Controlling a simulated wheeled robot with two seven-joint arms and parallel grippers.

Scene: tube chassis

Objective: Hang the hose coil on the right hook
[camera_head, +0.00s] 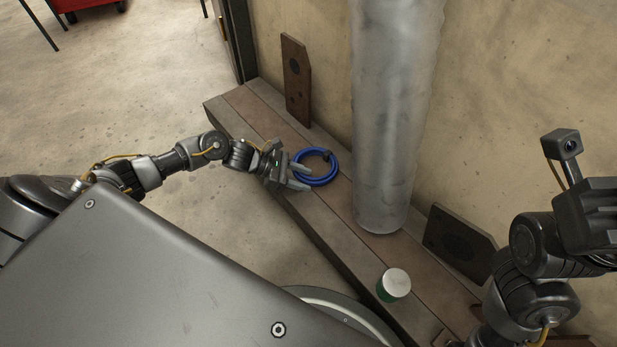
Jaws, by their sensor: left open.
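The blue hose coil (332,177) lies on the beam-like bench along the wall, with a dark clip or band at its upper right. My left gripper (299,177) is open at the coil's left side, its fingers pointing right. The fingertips overlap the coil's left rim in the picture; I cannot tell whether they touch it. My right arm stands at the right edge, and its fingers are outside the picture. I can make out no hook in this view.
A thick grey vertical pipe (391,110) rises from the bench right of the coil. A green can with a pale lid (396,283) stands nearer me. Open floor lies to the left.

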